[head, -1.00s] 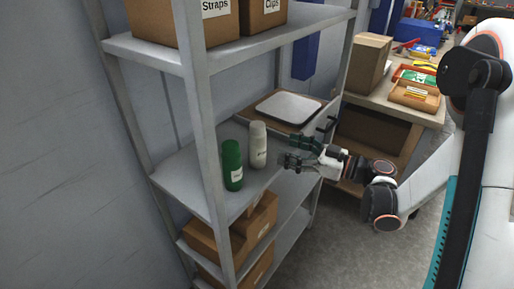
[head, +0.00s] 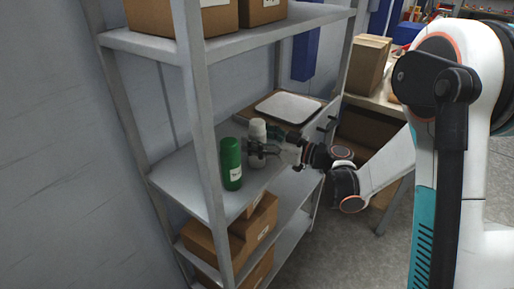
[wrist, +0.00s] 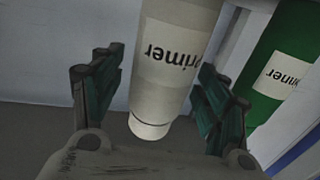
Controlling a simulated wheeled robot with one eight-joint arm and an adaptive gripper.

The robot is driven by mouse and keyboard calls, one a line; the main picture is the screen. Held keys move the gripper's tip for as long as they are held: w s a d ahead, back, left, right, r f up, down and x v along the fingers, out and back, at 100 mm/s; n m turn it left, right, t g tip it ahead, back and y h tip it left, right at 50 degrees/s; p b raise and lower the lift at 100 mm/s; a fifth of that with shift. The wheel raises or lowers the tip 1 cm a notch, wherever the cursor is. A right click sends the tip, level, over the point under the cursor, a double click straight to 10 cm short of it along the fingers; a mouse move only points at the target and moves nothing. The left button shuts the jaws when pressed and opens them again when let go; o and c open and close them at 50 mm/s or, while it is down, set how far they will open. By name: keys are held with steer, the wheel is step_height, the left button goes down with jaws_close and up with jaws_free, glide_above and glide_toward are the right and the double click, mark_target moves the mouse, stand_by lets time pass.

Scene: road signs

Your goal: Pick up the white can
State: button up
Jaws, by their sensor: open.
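The white can (head: 257,130) stands upright on the middle shelf (head: 187,172), partly hidden behind my gripper in the head view. In the wrist view the white can (wrist: 169,70) carries a "Primer" label and stands between my two fingers. My gripper (head: 262,143) is open, with one finger on each side of the can; in the wrist view the fingers (wrist: 158,105) show gaps to the can. A green can (head: 231,164) stands just left of it in the head view. It appears at the right in the wrist view (wrist: 286,62).
Cardboard boxes sit on the shelf above (head: 262,12) and below (head: 228,240). A shelf post (head: 204,130) stands in front at the left. A workbench with a box (head: 367,64) is at the back right.

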steer(key=c, duration=1.5)
steer(key=shift+r, duration=0.1)
